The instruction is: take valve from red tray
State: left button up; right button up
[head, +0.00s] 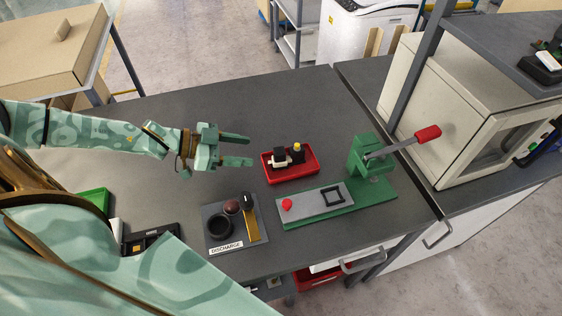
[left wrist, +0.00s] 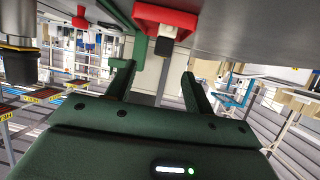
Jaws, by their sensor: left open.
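The red tray (head: 291,174) lies on the dark table, left of the green press. The valve (head: 281,160), a small piece with white and black parts and a yellow top beside it, sits in the tray. My left gripper (head: 246,150) is open and empty, just left of the tray and apart from it. In the left wrist view the open fingers (left wrist: 158,82) point toward the red tray (left wrist: 165,16), with a white and black part of the valve (left wrist: 164,45) showing beyond them. My right gripper is not in view.
A green press (head: 376,190) with a red-tipped lever stands right of the tray. A discharge fixture (head: 222,241) with a black ring and a brown ball stands in front. A green box (head: 92,203) lies at the left. The table's back left is clear.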

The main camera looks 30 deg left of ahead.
aim_at(274, 152)
pick_arm(q)
jog(key=b+x, duration=0.1)
jog(key=x, duration=0.4)
jog(key=shift+w+d+f, duration=0.15)
jog(key=shift+w, duration=0.15)
jog(key=b+x, duration=0.1)
jog(key=x, duration=0.2)
jog(key=shift+w+d+f, duration=0.1)
jog(key=shift+w, duration=0.35)
jog(key=shift+w+d+f, duration=0.1)
jog(key=shift+w+d, duration=0.1)
jog(key=shift+d, duration=0.1)
jog(key=c, duration=1.1)
